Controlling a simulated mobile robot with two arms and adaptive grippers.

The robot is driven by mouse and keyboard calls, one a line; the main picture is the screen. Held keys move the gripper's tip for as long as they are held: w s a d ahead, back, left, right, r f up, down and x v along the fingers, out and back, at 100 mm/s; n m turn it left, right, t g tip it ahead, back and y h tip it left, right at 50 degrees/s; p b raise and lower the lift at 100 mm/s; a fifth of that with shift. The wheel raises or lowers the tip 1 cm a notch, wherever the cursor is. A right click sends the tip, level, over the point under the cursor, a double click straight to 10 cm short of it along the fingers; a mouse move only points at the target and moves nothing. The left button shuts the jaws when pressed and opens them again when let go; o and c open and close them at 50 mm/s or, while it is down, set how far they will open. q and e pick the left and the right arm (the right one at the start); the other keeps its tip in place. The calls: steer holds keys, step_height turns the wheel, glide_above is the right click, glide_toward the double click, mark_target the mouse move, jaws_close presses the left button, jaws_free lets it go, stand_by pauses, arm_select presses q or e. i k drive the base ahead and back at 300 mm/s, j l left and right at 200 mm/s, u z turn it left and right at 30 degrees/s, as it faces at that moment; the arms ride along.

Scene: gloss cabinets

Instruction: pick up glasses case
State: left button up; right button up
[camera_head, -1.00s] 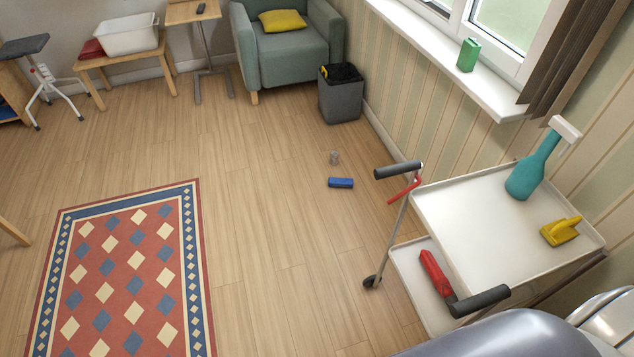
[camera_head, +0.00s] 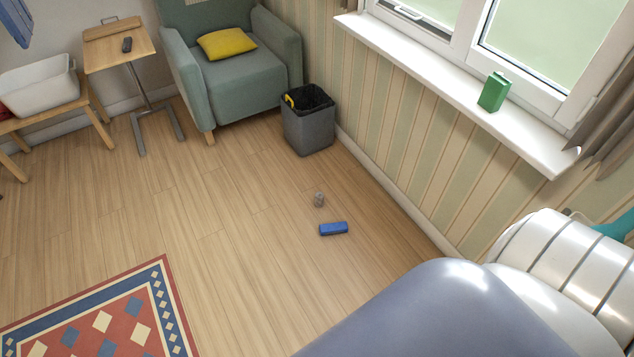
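A small blue oblong case (camera_head: 333,229), which looks like the glasses case, lies on the wooden floor near the middle of the head view. It lies flat and nothing covers it. Neither of my grippers is in view. A large grey and white part of my own body fills the lower right, below and to the right of the case.
A grey bin (camera_head: 308,121), a green armchair (camera_head: 228,78) and a side table (camera_head: 118,46) are farther back. The wall and windowsill (camera_head: 460,95) run along the right. A patterned rug (camera_head: 103,325) is at lower left.

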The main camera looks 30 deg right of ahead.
mark_target(339, 227)
steer(key=i, duration=1.95)
steer(key=i+z, duration=0.4)
steer(key=i+j+z, duration=0.15)
steer(key=z, duration=0.2)
steer(key=i+j+z, duration=0.25)
steer(key=i+z, duration=0.15)
